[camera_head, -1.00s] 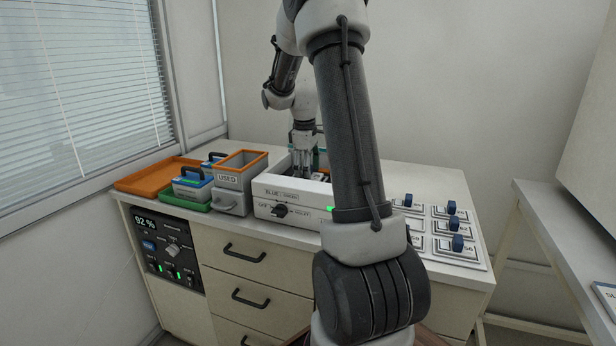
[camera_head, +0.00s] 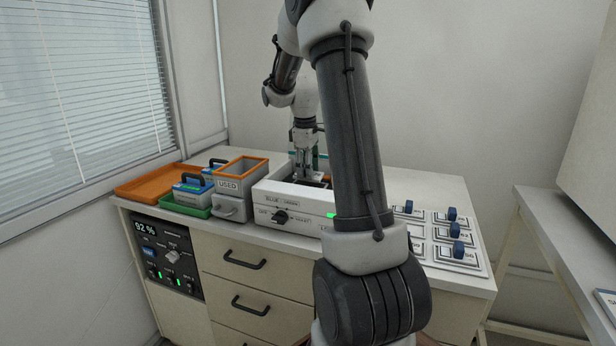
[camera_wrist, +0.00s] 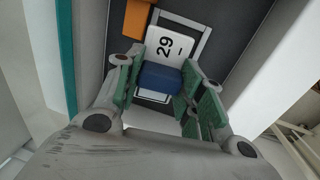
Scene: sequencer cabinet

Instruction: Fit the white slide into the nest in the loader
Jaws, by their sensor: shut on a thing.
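The white slide (camera_wrist: 165,45), marked 29, shows in the wrist view with a blue grip block (camera_wrist: 160,78) at its near end. My gripper (camera_wrist: 158,92) is shut on the blue block, with green pads on both sides of it. The slide lies over a light rectangular frame, the nest (camera_wrist: 203,47), on the dark loader floor. It looks slightly turned against the frame, and I cannot tell whether it is seated. In the head view my gripper (camera_head: 306,176) points down inside the white loader (camera_head: 290,203); the slide is hidden there.
An orange block (camera_wrist: 137,18) lies beside the nest. A grey USED bin (camera_head: 240,175), a green tray (camera_head: 187,205) and an orange tray (camera_head: 155,182) stand left of the loader. Several blue-gripped slides sit on a rack (camera_head: 450,240) at right. The loader walls enclose my gripper closely.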

